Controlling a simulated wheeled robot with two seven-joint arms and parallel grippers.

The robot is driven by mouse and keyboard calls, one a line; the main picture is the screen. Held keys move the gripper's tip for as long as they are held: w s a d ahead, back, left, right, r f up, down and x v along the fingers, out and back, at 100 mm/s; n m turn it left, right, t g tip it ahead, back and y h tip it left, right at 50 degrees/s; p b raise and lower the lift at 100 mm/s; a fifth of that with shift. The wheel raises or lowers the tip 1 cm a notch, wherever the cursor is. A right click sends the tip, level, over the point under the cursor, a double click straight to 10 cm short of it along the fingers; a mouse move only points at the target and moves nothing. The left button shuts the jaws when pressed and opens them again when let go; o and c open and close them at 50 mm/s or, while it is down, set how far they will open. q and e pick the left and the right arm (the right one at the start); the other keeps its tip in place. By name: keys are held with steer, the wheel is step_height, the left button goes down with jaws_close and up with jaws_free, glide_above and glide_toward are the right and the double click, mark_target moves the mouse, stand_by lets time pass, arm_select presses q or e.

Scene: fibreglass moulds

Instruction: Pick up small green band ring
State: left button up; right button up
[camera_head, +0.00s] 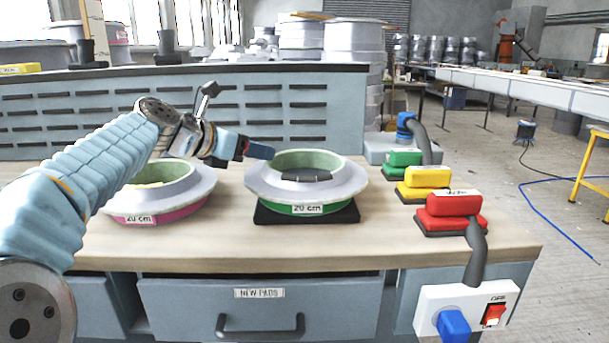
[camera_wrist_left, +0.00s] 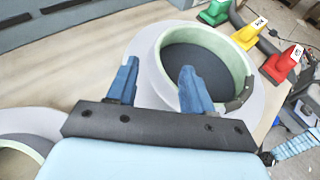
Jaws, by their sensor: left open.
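The green band ring (camera_head: 268,188) is a pale grey flanged mould with a green inside and green lower band, labelled 20 cm. It sits on a black pad (camera_head: 345,215) on the bench. My left gripper (camera_head: 258,152) is open and empty at the ring's back left rim, seemingly a little above it. In the left wrist view, the ring (camera_wrist_left: 147,48) lies ahead of the gripper (camera_wrist_left: 158,78). One finger overlaps its opening, the other is by its outer left edge. Whether they touch it I cannot tell. My right gripper is out of view.
A pink band ring (camera_head: 195,203), also labelled 20 cm, stands left of it under my left arm. Green (camera_head: 404,160), yellow (camera_head: 425,178) and red (camera_head: 453,204) handled blocks stand to the right. A slotted blue-grey panel (camera_head: 300,110) closes the bench's back.

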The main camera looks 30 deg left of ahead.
mark_target(278, 154)
arm_select(q)
steer(key=x, duration=0.6)
steer(key=shift+s, duration=0.1)
jaws_close()
steer(key=shift+f, duration=0.25)
stand_by(1.0)
